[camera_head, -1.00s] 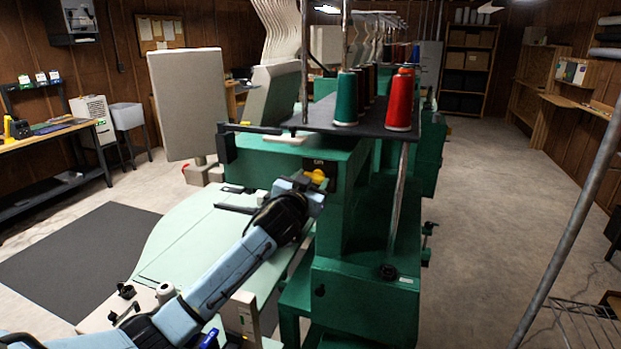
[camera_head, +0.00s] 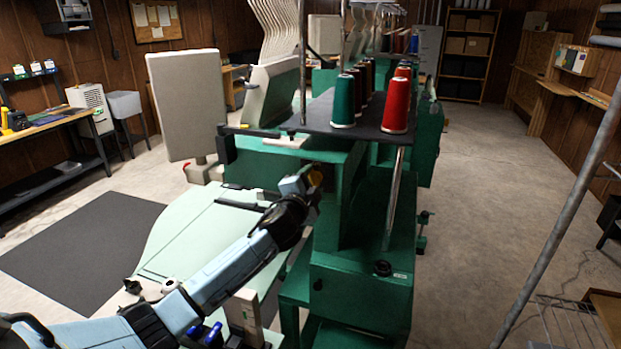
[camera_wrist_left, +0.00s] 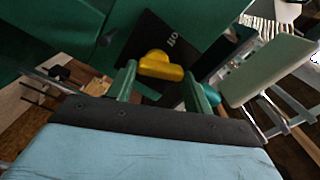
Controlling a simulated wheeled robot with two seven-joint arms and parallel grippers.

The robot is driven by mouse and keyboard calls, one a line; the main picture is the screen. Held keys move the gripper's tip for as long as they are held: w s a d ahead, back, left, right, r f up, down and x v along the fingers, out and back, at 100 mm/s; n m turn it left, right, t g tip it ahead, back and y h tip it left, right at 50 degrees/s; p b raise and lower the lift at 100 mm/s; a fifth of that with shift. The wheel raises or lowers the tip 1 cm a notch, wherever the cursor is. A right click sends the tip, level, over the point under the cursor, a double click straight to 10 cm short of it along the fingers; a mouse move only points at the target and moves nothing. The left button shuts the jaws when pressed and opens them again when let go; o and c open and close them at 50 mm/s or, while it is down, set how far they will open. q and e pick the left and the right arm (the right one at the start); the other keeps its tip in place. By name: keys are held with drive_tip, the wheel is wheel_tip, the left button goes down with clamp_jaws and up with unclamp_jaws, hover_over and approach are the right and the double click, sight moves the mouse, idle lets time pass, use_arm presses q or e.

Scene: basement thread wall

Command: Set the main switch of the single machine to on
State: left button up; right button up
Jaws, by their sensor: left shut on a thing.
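The main switch is a yellow knob (camera_head: 316,177) on a dark plate (camera_wrist_left: 178,42) on the green machine's (camera_head: 345,200) near end. In the left wrist view the knob (camera_wrist_left: 161,66) sits between the two fingers of my left gripper (camera_wrist_left: 160,85), and the gripper is shut on it. Lettering shows on the plate beside the knob, tilted and too small to read surely. In the head view my left gripper (camera_head: 306,184) covers most of the plate and part of the knob. My right gripper is in neither view.
Thread cones, green (camera_head: 344,101) and red (camera_head: 396,106), stand on a dark rack (camera_head: 320,118) above the switch. The pale machine table (camera_head: 185,235) lies below my left arm. A grey pole (camera_head: 560,230) stands at the right. Floor is clear right of the machine.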

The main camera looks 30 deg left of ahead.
use_arm(q)
drive_tip(key=shift+d+m+p, duration=0.1)
drive_tip(key=shift+m+p, duration=0.7)
drive_tip(key=shift+m, duration=1.5)
drive_tip(key=o, duration=1)
drive_tip(key=b+v, duration=0.1)
drive_tip(key=v, duration=1.2)
drive_tip(key=shift+s+f, duration=0.1)
drive_tip(key=shift+s, duration=0.1)
